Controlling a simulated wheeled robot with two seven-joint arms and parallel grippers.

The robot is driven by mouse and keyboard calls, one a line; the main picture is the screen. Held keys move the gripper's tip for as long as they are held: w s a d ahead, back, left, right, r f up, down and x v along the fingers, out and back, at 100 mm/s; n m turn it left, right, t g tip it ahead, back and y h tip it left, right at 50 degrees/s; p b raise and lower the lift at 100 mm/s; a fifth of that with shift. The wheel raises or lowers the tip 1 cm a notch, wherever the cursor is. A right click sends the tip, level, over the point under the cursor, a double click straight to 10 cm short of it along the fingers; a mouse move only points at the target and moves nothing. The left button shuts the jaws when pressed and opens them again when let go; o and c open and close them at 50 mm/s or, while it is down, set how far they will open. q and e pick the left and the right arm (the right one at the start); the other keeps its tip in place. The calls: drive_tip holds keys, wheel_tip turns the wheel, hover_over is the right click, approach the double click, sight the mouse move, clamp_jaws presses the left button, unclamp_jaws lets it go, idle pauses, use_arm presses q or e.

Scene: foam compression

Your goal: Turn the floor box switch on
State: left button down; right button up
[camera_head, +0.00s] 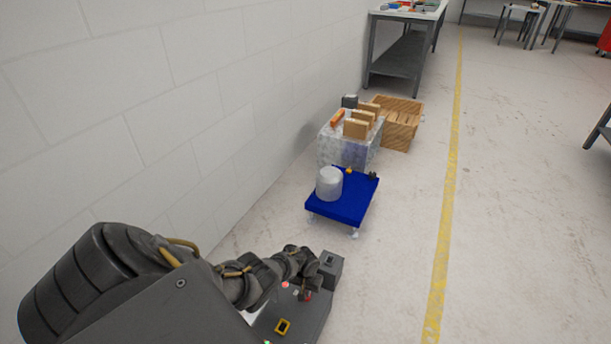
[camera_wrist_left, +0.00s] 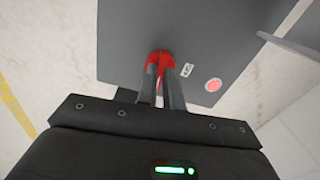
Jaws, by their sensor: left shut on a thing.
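The floor box is a dark grey box on the floor at the bottom of the head view (camera_head: 314,318). Its grey face fills the upper middle of the left wrist view (camera_wrist_left: 125,40). A red switch (camera_wrist_left: 160,60) stands on that face, beside a small white label and a round red spot (camera_wrist_left: 213,85). My left gripper (camera_wrist_left: 160,84) has its two fingers closed around the red switch, partly hiding it. In the head view my left gripper (camera_head: 304,288) is down at the box, and a little red shows by its fingers. My right gripper is not in view.
A white wall runs along the left. A blue platform (camera_head: 345,209) with a white cylinder (camera_head: 329,184) stands beyond the box. Behind it are a translucent crate (camera_head: 338,152) and a wooden crate (camera_head: 402,138). The floor right of the box is clear, with a yellow line (camera_head: 445,230).

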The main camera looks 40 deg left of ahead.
use_arm(q)
drive_tip(key=shift+s+f+m, duration=0.1)
drive_tip(key=shift+s+m, duration=0.05)
drive_tip(key=shift+m, duration=0.35)
drive_tip(key=c, duration=1.5)
unclamp_jaws()
drive_tip(key=shift+r, duration=0.2)
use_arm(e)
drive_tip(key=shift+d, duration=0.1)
